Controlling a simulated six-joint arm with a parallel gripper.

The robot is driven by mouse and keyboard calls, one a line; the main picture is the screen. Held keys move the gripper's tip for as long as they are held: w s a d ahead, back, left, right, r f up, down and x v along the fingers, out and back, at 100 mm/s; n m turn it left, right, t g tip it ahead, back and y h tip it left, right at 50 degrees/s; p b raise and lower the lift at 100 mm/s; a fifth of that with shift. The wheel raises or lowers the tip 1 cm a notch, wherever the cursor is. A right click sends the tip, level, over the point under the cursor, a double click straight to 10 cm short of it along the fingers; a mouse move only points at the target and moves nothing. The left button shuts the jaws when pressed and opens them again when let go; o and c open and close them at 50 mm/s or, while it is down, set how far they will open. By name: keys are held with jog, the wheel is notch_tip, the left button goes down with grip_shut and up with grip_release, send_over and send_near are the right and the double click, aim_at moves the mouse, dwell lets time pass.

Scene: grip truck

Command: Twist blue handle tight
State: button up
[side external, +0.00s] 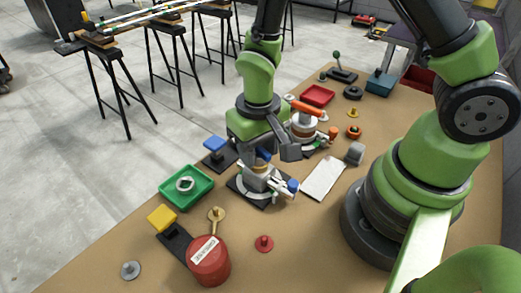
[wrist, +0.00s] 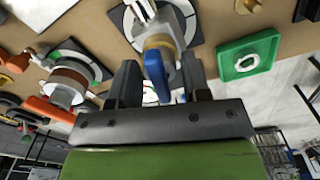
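The blue handle (wrist: 155,78) sits on top of a round metal fixture on a dark base plate (wrist: 120,18). In the side external view the blue handle (side external: 264,154) shows just below my gripper, partly covered by it. My gripper (wrist: 160,85) is open, with one finger on each side of the blue handle. Gaps show between the handle and both fingers, and I see no contact. In the side external view my gripper (side external: 272,148) points down over the fixture. A white clamp with a blue tip (side external: 292,186) sticks out from the fixture's lower right.
A similar fixture with an orange handle (side external: 304,107) stands behind. A green tray (side external: 187,187) with a pale ring lies to the left, beside a blue block (side external: 215,143) on a black base. A white sheet (side external: 323,178) lies right. A red canister (side external: 209,261) stands in front.

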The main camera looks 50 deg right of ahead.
jog(key=shift+r, duration=3.75)
jog(key=shift+r, duration=0.15)
jog(key=s+d+r+t+y, duration=0.1)
jog(key=s+d+r+t, duration=0.1)
jog(key=s+r, duration=0.3)
jog(key=s+d+r+t+y, duration=0.1)
jog(key=s+r+t, duration=0.4)
jog(key=r, duration=0.6)
jog(key=shift+s+d+r+m, duration=0.15)
jog(key=shift+s+d+m, duration=0.25)
